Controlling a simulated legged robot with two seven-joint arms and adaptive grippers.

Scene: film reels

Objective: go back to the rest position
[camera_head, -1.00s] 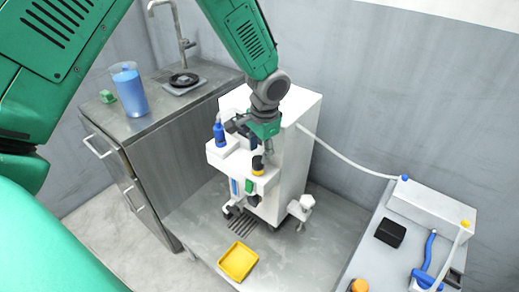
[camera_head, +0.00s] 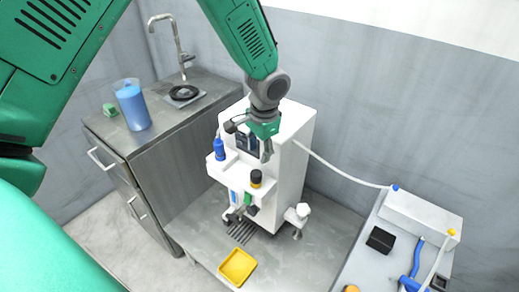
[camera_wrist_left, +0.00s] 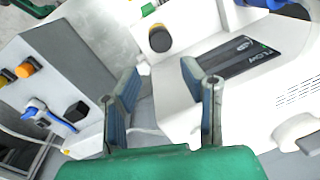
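My left gripper (camera_head: 267,156) hangs in front of the upper part of the white machine (camera_head: 293,140), above and apart from the black-and-yellow knob (camera_head: 256,179). In the left wrist view, its two fingers (camera_wrist_left: 160,68) are spread with nothing between them. Beyond them that view shows the machine's white body, with a dark label panel (camera_wrist_left: 236,60) and a round black knob (camera_wrist_left: 160,39). My right gripper is in neither view.
A steel cabinet (camera_head: 150,170) at left carries a blue jug (camera_head: 132,106) and a tap. A yellow tray (camera_head: 237,267) lies on the floor platform. A side bench (camera_head: 375,262) at right holds a black box (camera_head: 380,240); a white hose links it to the machine.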

